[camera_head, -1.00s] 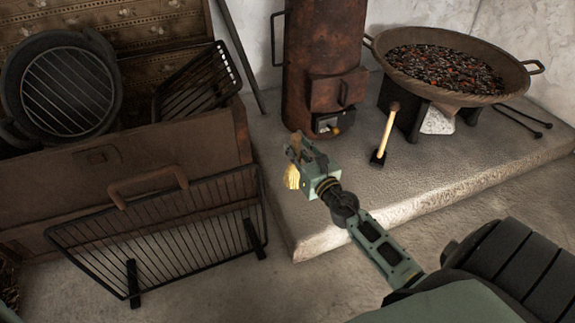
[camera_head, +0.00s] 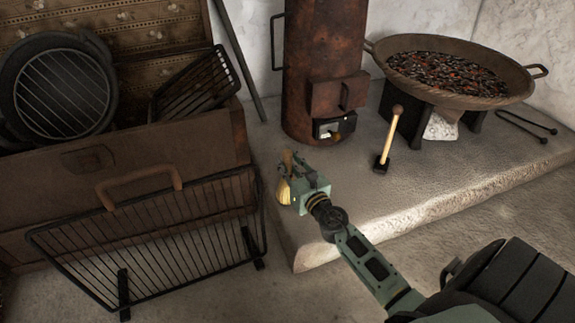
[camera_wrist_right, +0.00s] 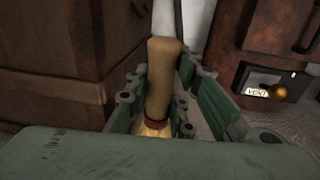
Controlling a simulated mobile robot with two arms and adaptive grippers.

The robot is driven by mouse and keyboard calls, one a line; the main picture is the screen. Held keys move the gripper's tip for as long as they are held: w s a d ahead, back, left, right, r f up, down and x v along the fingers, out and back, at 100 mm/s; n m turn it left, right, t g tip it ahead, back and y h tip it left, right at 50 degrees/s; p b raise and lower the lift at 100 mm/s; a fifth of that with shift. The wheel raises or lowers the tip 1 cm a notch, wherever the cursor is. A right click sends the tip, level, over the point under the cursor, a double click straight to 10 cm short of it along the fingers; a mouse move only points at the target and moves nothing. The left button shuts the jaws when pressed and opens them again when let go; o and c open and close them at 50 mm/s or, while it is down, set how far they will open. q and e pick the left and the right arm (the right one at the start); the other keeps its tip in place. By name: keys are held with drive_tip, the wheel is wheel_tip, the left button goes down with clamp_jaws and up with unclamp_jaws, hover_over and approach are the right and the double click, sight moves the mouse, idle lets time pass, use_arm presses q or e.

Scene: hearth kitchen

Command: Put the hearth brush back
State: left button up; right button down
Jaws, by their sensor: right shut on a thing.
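The hearth brush shows in the head view as pale yellow bristles (camera_head: 284,191) hanging at the left side of my right gripper (camera_head: 295,174). In the right wrist view its wooden handle (camera_wrist_right: 163,75) stands upright between the green fingers of my right gripper (camera_wrist_right: 157,110), which is shut on it. A red band and yellowish bristles show at the handle's lower end. The gripper holds the brush above the left part of the stone hearth, in front of the stove. My left gripper is in neither current view.
A rusty stove (camera_head: 325,75) stands behind, with a brazier of embers (camera_head: 450,72) to its right. A wooden-handled tool (camera_head: 389,140) stands on the hearth (camera_head: 350,190). A wooden chest (camera_head: 120,150) and a black grate (camera_head: 150,240) are at left. Tongs (camera_head: 525,124) lie at right.

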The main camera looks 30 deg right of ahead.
drive_tip(key=shift+f, duration=0.25)
drive_tip(key=c, duration=1.5)
unclamp_jaws()
drive_tip(key=shift+r, duration=0.1)
drive_tip(key=shift+c, duration=0.2)
drive_tip(key=shift+r, duration=0.15)
drive_tip(key=s+a+b, duration=0.1)
drive_tip(key=s, duration=1.1)
drive_tip(key=shift+a, duration=0.15)
